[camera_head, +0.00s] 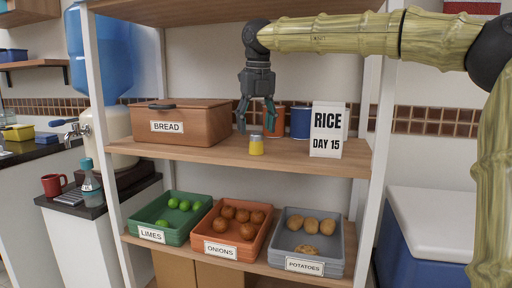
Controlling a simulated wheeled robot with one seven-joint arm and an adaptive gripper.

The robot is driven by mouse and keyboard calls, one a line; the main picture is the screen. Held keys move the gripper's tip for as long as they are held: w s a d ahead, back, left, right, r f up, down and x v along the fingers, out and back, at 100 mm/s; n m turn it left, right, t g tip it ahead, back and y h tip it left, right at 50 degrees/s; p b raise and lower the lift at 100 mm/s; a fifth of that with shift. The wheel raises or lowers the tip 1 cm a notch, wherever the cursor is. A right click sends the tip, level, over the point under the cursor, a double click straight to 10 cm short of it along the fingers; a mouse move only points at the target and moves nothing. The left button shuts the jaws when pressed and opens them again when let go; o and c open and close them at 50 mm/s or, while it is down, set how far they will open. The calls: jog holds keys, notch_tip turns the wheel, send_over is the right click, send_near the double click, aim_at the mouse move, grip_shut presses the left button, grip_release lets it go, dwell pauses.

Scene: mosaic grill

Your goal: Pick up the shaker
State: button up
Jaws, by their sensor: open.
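The shaker (256,145) is a small yellow jar with a grey top. It stands upright near the front edge of the middle shelf (200,152), between the bread box and the rice package. My gripper (256,118) points downward above and around the shaker's height, with its dark teal fingers apart and nothing held between them. The fingertips look slightly above and behind the shaker; the exact depth gap is hard to tell. The shaker is fully visible.
A wooden bread box (180,120) stands left of the shaker, and a rice package (327,130) stands right. An orange cup (275,121) and a blue cup (300,123) are behind. Bins of limes (150,236), onions (222,250) and potatoes (290,264) sit on the shelf below.

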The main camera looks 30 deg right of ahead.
aim_at(256, 132)
jog(key=f, duration=0.2)
jog(key=f+b, duration=0.1)
jog(key=shift+w+d+f, duration=0.2)
jog(key=shift+w+f, duration=0.05)
jog(key=shift+f, duration=0.05)
jog(key=shift+c, duration=0.2)
jog(key=c, duration=1.1)
jog(key=shift+c, duration=0.2)
jog(key=shift+r, duration=0.15)
